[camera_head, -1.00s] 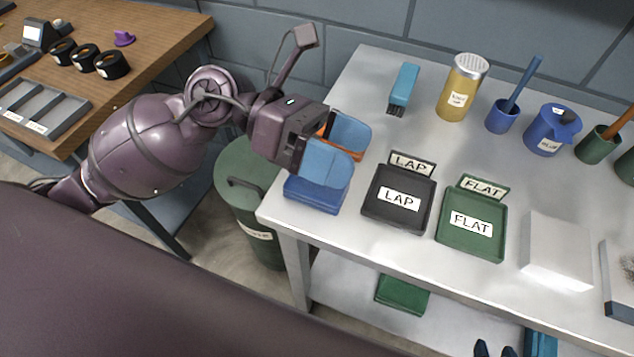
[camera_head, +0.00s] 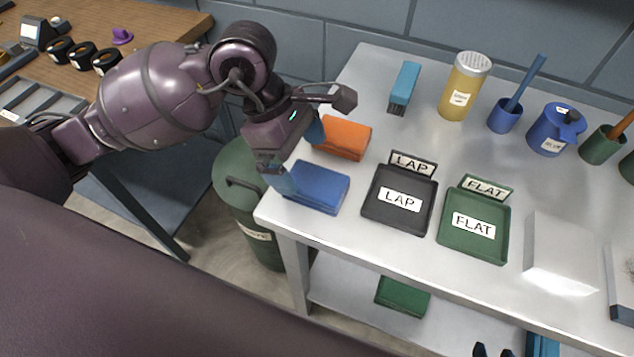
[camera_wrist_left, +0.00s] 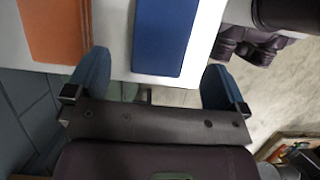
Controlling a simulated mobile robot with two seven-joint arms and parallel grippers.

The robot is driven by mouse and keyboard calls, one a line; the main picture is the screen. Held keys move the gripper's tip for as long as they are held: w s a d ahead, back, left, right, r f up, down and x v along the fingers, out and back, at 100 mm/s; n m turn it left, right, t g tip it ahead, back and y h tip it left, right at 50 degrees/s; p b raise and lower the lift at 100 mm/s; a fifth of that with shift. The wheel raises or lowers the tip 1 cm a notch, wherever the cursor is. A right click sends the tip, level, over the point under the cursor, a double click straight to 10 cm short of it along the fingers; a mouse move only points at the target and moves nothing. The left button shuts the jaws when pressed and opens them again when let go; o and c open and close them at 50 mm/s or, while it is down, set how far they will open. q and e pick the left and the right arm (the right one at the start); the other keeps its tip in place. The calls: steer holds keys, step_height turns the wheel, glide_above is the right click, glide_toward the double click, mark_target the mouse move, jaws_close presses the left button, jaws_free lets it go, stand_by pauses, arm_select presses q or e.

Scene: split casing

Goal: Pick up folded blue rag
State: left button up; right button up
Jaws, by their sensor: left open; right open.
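The folded blue rag (camera_head: 318,187) lies flat on the near left corner of the grey table. In the left wrist view the blue rag (camera_wrist_left: 165,35) lies beyond the gap between the fingers, nearer the right finger. My left gripper (camera_head: 298,157) is open and empty above the table's left edge, its fingers beside the blue rag and an orange one. Its two blue fingers show spread apart in the left wrist view (camera_wrist_left: 150,82).
The folded orange rag (camera_head: 346,138) lies just behind the blue one. A black LAP tray (camera_head: 400,222) and green FLAT tray (camera_head: 473,245) stand to the right. A green bin (camera_head: 237,163) stands left of the table. A teal brush (camera_head: 404,85) and yellow shaker (camera_head: 465,85) stand behind.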

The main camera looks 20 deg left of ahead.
mark_target(315, 180)
arm_select(q)
steer(key=shift+d+b+x, duration=0.15)
steer(key=shift+b+x, duration=0.05)
steer(key=shift+x, duration=1.3)
steer(key=shift+d+b+x, duration=0.2)
steer(key=shift+x, duration=1.3)
steer(key=shift+r, duration=0.1)
steer(key=shift+c, duration=0.2)
steer(key=c, duration=0.9)
